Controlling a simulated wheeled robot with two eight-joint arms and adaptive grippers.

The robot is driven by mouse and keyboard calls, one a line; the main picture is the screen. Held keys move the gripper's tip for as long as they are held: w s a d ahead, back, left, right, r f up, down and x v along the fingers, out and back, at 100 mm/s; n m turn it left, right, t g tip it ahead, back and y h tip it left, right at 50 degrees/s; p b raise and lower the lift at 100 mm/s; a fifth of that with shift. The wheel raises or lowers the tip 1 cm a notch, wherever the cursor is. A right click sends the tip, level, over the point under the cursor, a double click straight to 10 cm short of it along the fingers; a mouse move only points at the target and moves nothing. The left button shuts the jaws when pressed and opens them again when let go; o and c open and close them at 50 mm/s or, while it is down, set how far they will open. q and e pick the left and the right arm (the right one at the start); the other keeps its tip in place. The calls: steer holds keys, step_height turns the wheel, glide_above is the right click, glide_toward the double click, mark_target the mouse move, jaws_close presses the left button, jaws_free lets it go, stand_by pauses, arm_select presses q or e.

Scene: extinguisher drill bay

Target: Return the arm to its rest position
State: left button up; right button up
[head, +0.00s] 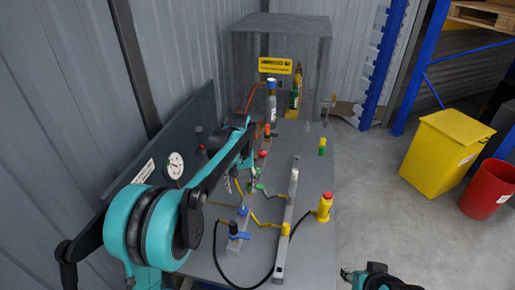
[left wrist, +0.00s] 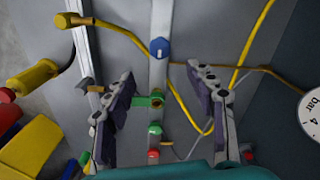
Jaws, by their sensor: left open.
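My left arm comes in from the left in the head view and reaches over the bench. Its gripper (head: 250,172) is small there and partly hidden by the arm. In the left wrist view the left gripper (left wrist: 161,85) is open, with its two fingers wide apart and nothing held between them. A green valve (left wrist: 150,101) on a grey rail shows below and between the fingers, apart from both. A blue cap (left wrist: 159,47) sits further up the same rail. A teal and black part of my other arm shows at the lower edge of the head view.
The grey bench (head: 312,215) carries valves, yellow pipes, a black hose and a red-topped yellow fitting (head: 325,207). A gauge (head: 174,165) is on the panel at left. A yellow bin (head: 440,150) and red bucket (head: 487,188) stand on the floor at right.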

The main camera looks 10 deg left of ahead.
arm_select(q)
steer(key=s+r+m+t, duration=0.1)
steer(key=s+r+t, duration=0.35)
steer(key=s, duration=0.75)
steer(key=s+f+m+t, duration=0.1)
steer(key=s+f+t, duration=0.1)
steer(key=s, duration=1.2)
steer(key=shift+m+t, duration=0.35)
steer(key=shift+m, duration=0.05)
